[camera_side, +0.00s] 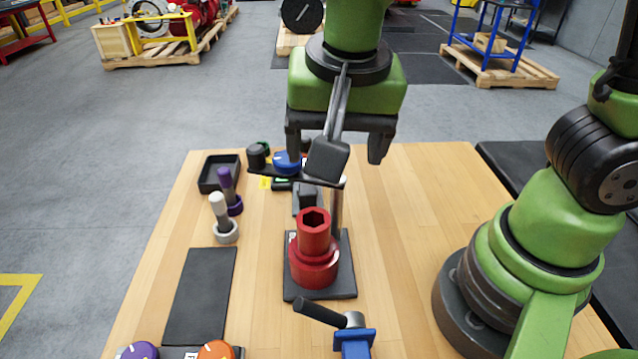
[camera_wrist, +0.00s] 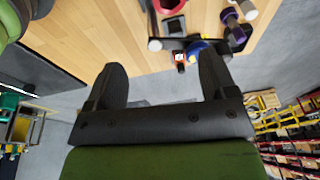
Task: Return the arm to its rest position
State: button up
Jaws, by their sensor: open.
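My gripper (camera_side: 338,150) is raised above the wooden table (camera_side: 420,230), in the upper middle of the side view. Its two dark fingers are spread apart with nothing between them. In the wrist view my gripper (camera_wrist: 165,85) also shows open and empty, with the table's edge beyond the fingertips. In the side view the gripper hangs behind and above a red hexagonal socket piece (camera_side: 314,255) on a dark plate. A dark lever arm on a post (camera_side: 337,205) stands near it and overlaps the gripper in the picture; I cannot tell the gap.
A blue knob (camera_side: 287,163) sits behind the post. Purple (camera_side: 228,190) and white (camera_side: 221,220) pegs stand at left beside a black tray (camera_side: 219,172). A blue part with a dark handle (camera_side: 352,335) is at the front. The table's right middle is clear.

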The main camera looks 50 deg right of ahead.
jog(key=s+d+r+n+t+y, duration=0.3)
jog(key=s+d+r+n+t, duration=0.2)
jog(key=s+d+r, duration=0.2)
notch_tip(320, 180, up, 2)
jog(key=shift+s+d+r+n, duration=0.15)
jog(key=shift+s+d+n, duration=0.15)
jog(key=shift+s+d, duration=0.1)
